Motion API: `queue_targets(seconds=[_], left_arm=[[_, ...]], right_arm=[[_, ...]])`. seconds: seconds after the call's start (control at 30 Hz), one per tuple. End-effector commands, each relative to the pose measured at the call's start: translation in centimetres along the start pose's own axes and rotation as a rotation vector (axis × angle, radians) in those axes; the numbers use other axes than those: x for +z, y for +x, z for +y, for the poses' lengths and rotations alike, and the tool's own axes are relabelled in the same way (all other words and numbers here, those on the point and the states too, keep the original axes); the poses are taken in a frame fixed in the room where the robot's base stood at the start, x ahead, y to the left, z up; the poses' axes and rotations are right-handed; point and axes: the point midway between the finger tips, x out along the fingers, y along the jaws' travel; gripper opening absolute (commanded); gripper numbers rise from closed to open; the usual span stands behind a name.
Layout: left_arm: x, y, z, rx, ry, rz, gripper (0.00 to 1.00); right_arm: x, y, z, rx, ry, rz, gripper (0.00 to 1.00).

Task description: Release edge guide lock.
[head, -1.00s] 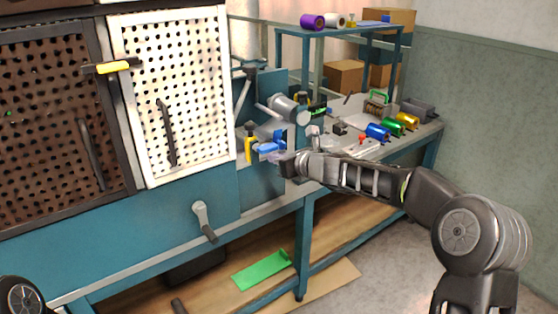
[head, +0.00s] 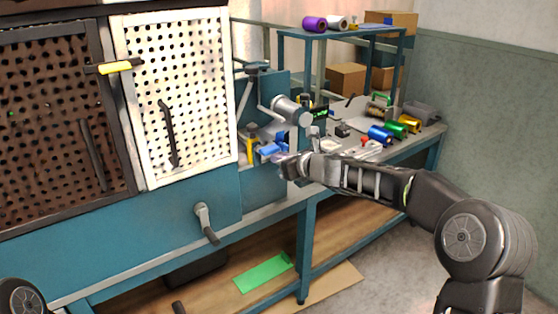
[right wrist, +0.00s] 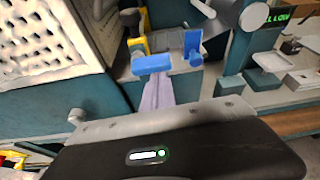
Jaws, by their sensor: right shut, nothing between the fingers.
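My right gripper (right wrist: 157,95) is shut and empty, its pale fingertips pointing at a blue block (right wrist: 152,63) on the machine. The fingertips end just below the block in the right wrist view; I cannot tell whether they touch it. A second blue piece (right wrist: 192,42) stands upright to its right. A yellow-and-black part (right wrist: 140,38) stands behind the block. In the head view the right gripper (head: 284,161) is beside the blue parts (head: 269,149) and the yellow part (head: 250,150). I cannot tell which part is the edge guide lock. My left gripper is out of view.
A grey roller (head: 290,109) sits above the blue parts. A perforated white door (head: 183,95) is at left, with a crank handle (head: 205,222) below. Blue, green and gold foil rolls (head: 381,134) lie on the bench at right. A small display (right wrist: 274,17) is lit green.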

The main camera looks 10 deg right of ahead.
Motion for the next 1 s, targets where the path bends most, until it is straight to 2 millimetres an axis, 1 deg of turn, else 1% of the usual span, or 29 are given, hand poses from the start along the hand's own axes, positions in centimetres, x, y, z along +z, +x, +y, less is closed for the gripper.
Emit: queue_targets(seconds=[0.27, 0.47, 0.67, 1.0], left_arm=[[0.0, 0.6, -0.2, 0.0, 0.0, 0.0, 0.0], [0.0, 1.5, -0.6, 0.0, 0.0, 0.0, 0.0], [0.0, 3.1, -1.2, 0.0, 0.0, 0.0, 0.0], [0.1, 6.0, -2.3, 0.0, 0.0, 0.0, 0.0]], right_arm=[[0.1, 0.0, 0.0, -0.016, -0.046, -0.002, 0.0], [0.2, 0.0, -0.1, -0.043, -0.125, -0.003, 0.0], [0.6, -0.1, -0.1, -0.094, -0.273, -0.004, 0.0], [1.5, -0.5, -0.1, -0.201, -0.579, -0.005, 0.0]])
